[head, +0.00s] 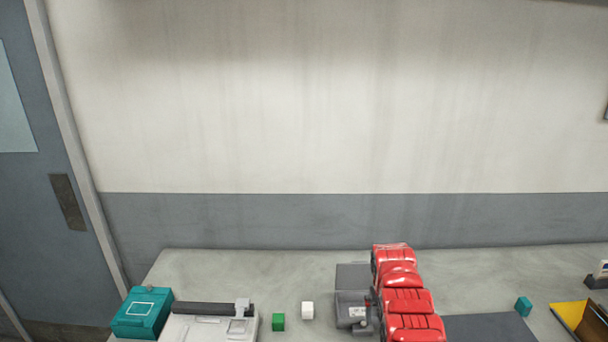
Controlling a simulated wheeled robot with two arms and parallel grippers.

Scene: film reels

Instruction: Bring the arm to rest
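Neither of my grippers shows in the head view, and no part that I can be sure is my arm is in the picture. A row of glossy red rounded pieces (407,300) runs from the back of the grey table (230,272) to the bottom edge of the picture. I cannot tell whether these pieces are joined. No film reel can be made out.
On the table are a teal box (142,312), a pale grey device (205,328), a green cube (279,322), a white cube (307,310), a dark grey device (352,309), a teal cube (523,306) and a yellow tray (571,312). A wall stands behind.

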